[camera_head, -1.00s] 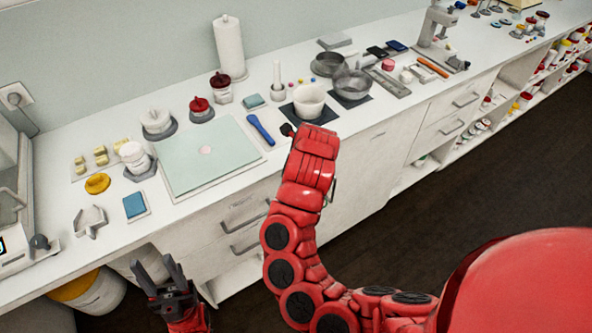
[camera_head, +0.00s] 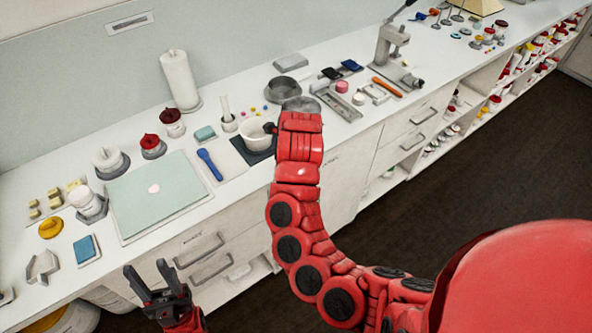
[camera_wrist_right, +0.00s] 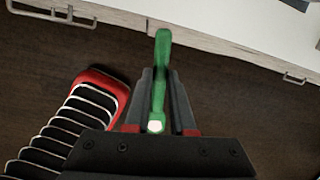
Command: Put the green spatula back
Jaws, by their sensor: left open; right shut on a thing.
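The green spatula (camera_wrist_right: 161,55) shows in the right wrist view, held between the two dark fingers of my right gripper (camera_wrist_right: 160,78). Its rounded green end points up in that picture, with a pale spot near the gripper's base. In the head view the spatula cannot be made out, and my right wrist and arm stand in front of the counter's edge, hiding the gripper's fingers. My left gripper (camera_head: 154,288) is open and empty, low in front of the drawers. A blue spatula (camera_head: 210,164) lies on a light mat on the counter.
A white bowl (camera_head: 254,135) stands on a dark mat beside my right wrist. A metal pan (camera_head: 282,91) is behind it; another metal dish is partly hidden by my wrist. A pale green board (camera_head: 158,194) lies to the left. Drawer handles (camera_head: 199,250) jut from the counter front.

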